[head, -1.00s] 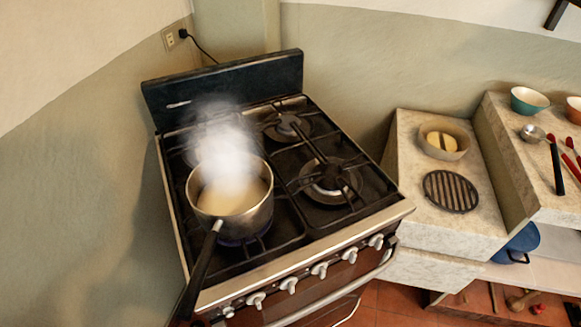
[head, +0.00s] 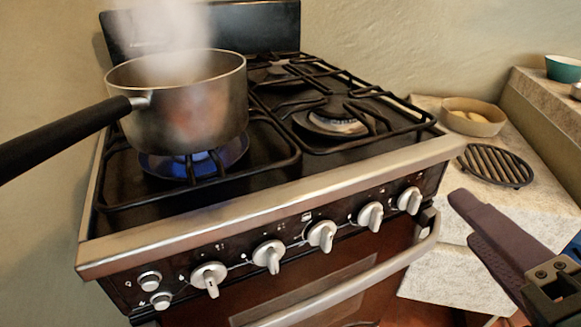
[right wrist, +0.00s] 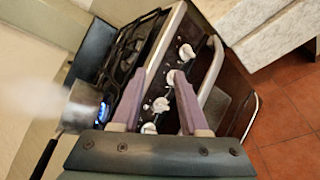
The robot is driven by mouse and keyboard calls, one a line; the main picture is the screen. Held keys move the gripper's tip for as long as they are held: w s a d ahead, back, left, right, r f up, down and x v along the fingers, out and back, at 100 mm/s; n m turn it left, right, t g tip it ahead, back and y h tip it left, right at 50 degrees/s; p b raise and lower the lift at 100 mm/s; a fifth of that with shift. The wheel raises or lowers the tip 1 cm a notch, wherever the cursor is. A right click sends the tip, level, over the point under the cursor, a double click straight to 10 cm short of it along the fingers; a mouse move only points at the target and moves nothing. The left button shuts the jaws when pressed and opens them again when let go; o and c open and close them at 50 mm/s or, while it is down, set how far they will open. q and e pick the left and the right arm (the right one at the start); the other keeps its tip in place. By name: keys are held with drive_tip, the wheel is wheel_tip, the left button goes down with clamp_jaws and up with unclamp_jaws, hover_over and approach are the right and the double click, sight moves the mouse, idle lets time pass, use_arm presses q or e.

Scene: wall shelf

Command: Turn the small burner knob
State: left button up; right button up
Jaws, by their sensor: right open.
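The stove's front panel (head: 240,242) carries a row of several light grey knobs. They run from the leftmost knob (head: 209,278) through the middle knob (head: 321,235) to the rightmost knob (head: 409,200). I cannot tell which one serves the small burner. My right gripper (head: 467,220) is open and empty, to the right of the rightmost knob in the head view. In the right wrist view its purple fingers (right wrist: 158,74) point toward the panel, with a knob (right wrist: 160,104) showing between them. No touch is visible. My left gripper is out of view.
A steaming pot (head: 190,112) stands over a lit blue flame (head: 185,163), its black handle (head: 60,140) reaching left. An oven handle (head: 350,285) runs below the knobs. A counter (head: 450,265) with a round grate (head: 495,165) and a bowl (head: 472,117) is at right.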

drive_tip(key=a+f+n+t+y+b, duration=0.2)
drive_tip(key=a+f+n+y+b, duration=0.25)
drive_tip(key=f+n+b, duration=0.3)
drive_tip(key=n+y+b, duration=0.4)
drive_tip(key=n+b, duration=0.1)
drive_tip(key=n, duration=0.5)
approach(275, 266)
drive_tip(key=x, duration=0.8)
drive_tip(key=shift+p, duration=0.4)
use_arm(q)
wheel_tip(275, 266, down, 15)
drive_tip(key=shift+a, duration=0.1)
use_arm(e)
clamp_jaws()
